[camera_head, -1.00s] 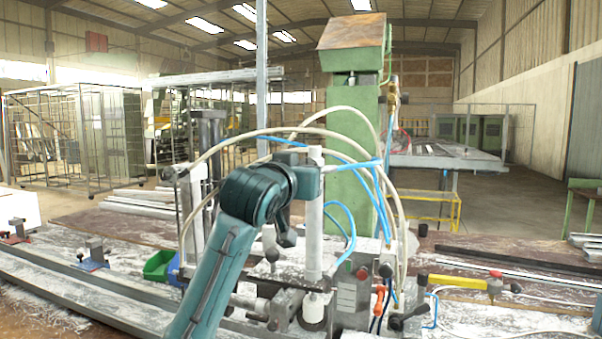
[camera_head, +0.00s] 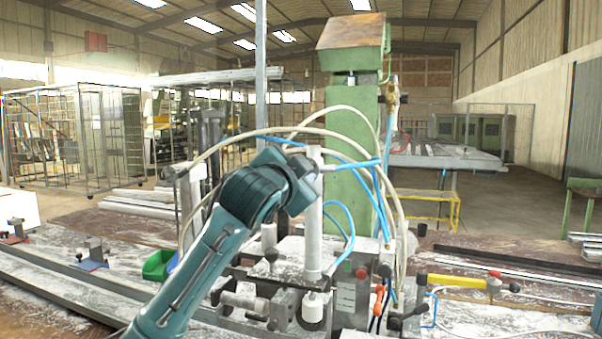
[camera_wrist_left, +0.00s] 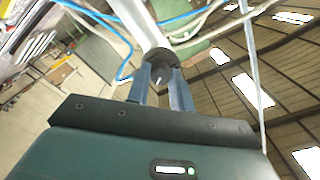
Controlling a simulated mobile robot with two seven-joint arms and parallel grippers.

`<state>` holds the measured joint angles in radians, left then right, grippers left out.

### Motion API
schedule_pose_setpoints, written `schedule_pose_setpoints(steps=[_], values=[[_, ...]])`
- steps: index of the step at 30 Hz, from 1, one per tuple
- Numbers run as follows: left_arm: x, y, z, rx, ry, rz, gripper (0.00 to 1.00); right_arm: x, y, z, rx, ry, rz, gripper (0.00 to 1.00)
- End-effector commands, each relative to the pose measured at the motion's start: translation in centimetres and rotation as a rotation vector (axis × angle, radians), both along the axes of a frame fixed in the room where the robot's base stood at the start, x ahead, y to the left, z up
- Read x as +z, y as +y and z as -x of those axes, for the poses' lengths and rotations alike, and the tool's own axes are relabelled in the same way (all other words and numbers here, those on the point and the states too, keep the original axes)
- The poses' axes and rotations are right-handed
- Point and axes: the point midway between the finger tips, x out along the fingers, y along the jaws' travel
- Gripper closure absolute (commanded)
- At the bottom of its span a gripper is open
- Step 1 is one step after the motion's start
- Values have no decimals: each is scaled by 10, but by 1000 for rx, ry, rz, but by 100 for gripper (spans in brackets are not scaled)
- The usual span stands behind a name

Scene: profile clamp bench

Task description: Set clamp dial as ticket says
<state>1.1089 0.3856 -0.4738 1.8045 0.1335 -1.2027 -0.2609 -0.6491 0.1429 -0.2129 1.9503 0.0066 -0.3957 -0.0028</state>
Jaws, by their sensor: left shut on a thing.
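My left arm comes in from the lower left in the head view and hides its own gripper. In the left wrist view my left gripper (camera_wrist_left: 161,75) has its two blue-grey fingers closed on either side of a dark round knob (camera_wrist_left: 158,56) with a small pale centre. The knob sits at the end of a pale cylinder. No dial marks can be read. In the head view the clamp's white vertical cylinder (camera_head: 313,235) stands just right of my wrist. A pale plate with lines (camera_head: 346,298) is on the machine front, too small to read. My right gripper is out of view.
Pale and blue hoses (camera_head: 342,222) arch around the clamp, close to my wrist. A green column (camera_head: 352,150) stands behind. A yellow-handled tool (camera_head: 455,282) lies right, and a green bin (camera_head: 158,264) left. Long metal profiles run along the bench.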

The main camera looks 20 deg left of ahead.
Motion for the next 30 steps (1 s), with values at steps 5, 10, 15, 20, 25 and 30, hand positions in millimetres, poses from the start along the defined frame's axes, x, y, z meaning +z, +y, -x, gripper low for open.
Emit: schedule_pose_setpoints(steps=[5,10,15,20,25,30], values=[[0,0,0,0,-1,-44,100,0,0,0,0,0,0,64],[0,0,0,-1,-1,-58,100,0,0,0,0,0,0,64],[0,0,0,-1,-1,-59,100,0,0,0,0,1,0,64],[0,0,0,-1,-1,-59,100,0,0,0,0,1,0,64],[0,0,0,0,-2,-58,64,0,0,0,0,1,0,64],[0,0,0,0,-2,-57,56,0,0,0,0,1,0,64]])
